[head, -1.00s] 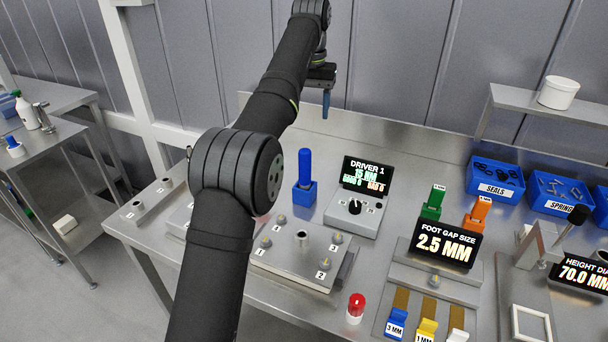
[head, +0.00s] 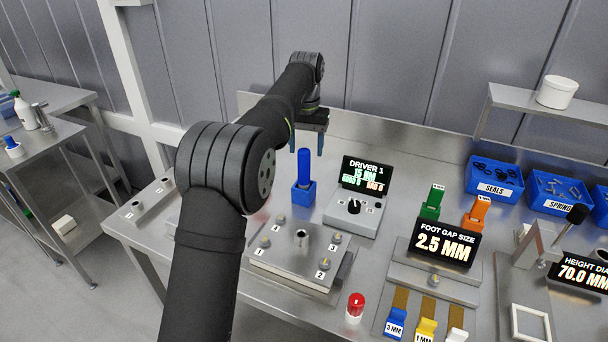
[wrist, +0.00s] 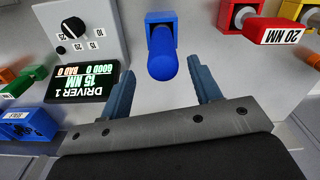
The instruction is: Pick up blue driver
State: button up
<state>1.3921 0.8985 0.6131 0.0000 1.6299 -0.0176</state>
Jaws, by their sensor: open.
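The blue driver (head: 304,167) stands upright in its blue holder (head: 304,193) on the steel bench, left of the driver display. In the wrist view the driver (wrist: 162,66) points toward the camera, ahead of and roughly between the two finger lines. My gripper (head: 307,150) is just behind and above the driver in the head view. In the wrist view its two blue-grey fingers (wrist: 164,85) are spread apart with nothing between them. The fingers appear apart from the driver.
The DRIVER 1 display (head: 366,175) and its dial box (head: 352,212) stand right of the driver. A steel plate fixture (head: 300,255) lies in front. In the wrist view, a red holder with a 20 NM label (wrist: 287,31) stands on the driver's other side. A red-capped item (head: 355,307) stands near the front.

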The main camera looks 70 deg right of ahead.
aim_at(304, 163)
jog(key=shift+w+a+f, duration=0.1)
jog(key=shift+a+f, duration=0.05)
jog(key=shift+f, duration=1.4)
jog(key=shift+w+a+f, duration=0.1)
jog(key=shift+f, duration=1.4)
jog(key=c, duration=1.2)
